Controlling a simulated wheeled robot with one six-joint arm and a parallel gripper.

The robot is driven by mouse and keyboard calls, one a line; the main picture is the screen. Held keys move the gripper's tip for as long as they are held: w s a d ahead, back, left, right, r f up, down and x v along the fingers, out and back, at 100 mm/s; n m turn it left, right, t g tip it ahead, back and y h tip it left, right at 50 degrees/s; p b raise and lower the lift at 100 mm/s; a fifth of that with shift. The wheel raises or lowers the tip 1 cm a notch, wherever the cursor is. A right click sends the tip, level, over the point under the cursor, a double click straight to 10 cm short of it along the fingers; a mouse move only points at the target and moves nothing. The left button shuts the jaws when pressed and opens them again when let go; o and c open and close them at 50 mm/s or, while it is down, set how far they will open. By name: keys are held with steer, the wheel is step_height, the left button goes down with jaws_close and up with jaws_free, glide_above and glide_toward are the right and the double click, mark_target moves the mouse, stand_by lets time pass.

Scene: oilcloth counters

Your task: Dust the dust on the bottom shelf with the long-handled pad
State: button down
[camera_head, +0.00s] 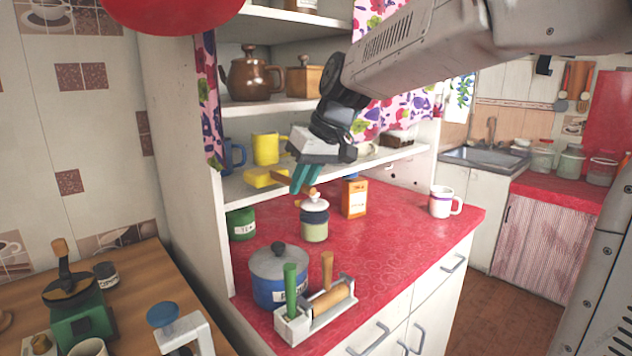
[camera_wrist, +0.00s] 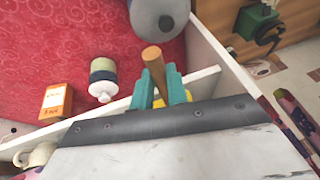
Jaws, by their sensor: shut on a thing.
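My gripper (camera_head: 304,180) is shut on the wooden handle (camera_head: 283,178) of the long-handled pad, in front of the hutch's bottom shelf (camera_head: 237,191). The yellow pad (camera_head: 262,179) is at the handle's far end, at the shelf's left part; I cannot tell whether it touches the board. In the wrist view the handle's butt (camera_wrist: 153,58) sticks out between the teal fingertips (camera_wrist: 160,88), and a bit of yellow pad (camera_wrist: 180,98) shows behind them.
A yellow mug (camera_head: 266,148) and a blue mug (camera_head: 236,155) stand on the shelf close to the pad. Below, on the red counter, are a lidded jar (camera_head: 314,222), an orange box (camera_head: 354,198), a blue pot (camera_head: 278,278) and a white caddy (camera_head: 313,318).

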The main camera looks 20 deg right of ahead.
mark_target(289, 181)
steer(key=shift+w+a+f, duration=0.15)
steer(key=shift+w+a, duration=0.1)
steer(key=shift+w, duration=0.55)
steer(key=shift+w+a+f, duration=0.1)
steer(key=shift+w+a, duration=0.15)
steer(key=shift+w, duration=0.6)
steer(key=shift+w+a+f, duration=0.15)
steer(key=shift+w+a, duration=0.1)
steer(key=shift+w, duration=0.55)
steer(key=shift+f, duration=0.35)
steer(key=shift+d, duration=0.1)
